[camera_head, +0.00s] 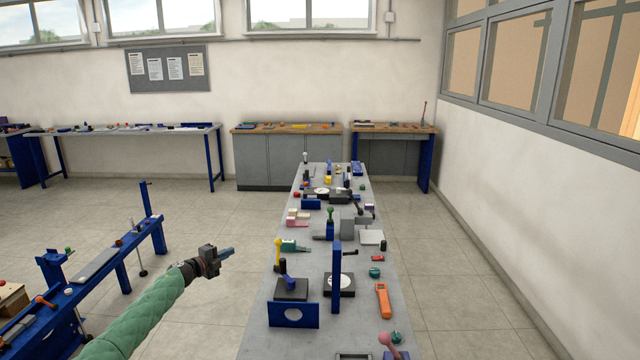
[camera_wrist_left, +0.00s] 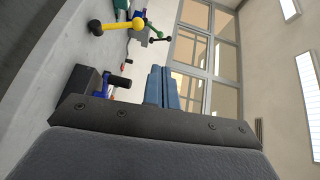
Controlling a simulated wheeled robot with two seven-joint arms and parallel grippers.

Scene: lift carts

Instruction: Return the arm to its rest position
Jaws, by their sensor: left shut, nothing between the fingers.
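My left arm, in a green padded sleeve, comes in from the lower left of the head view. My left gripper (camera_head: 227,254) is held in the air to the left of the long workbench (camera_head: 262,322), over the floor side of its edge. Its blue fingers point right, toward the bench. In the left wrist view the two blue fingers (camera_wrist_left: 162,88) lie side by side, shut, with nothing between them. My right gripper is in neither view.
The bench carries a blue plate with a hole (camera_head: 308,315), a tall blue post (camera_head: 336,275), a yellow-knobbed lever (camera_head: 278,252) and an orange tool (camera_head: 383,300). A lower blue-framed bench (camera_head: 125,245) stands at left. Bare floor (camera_head: 205,320) lies between the benches.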

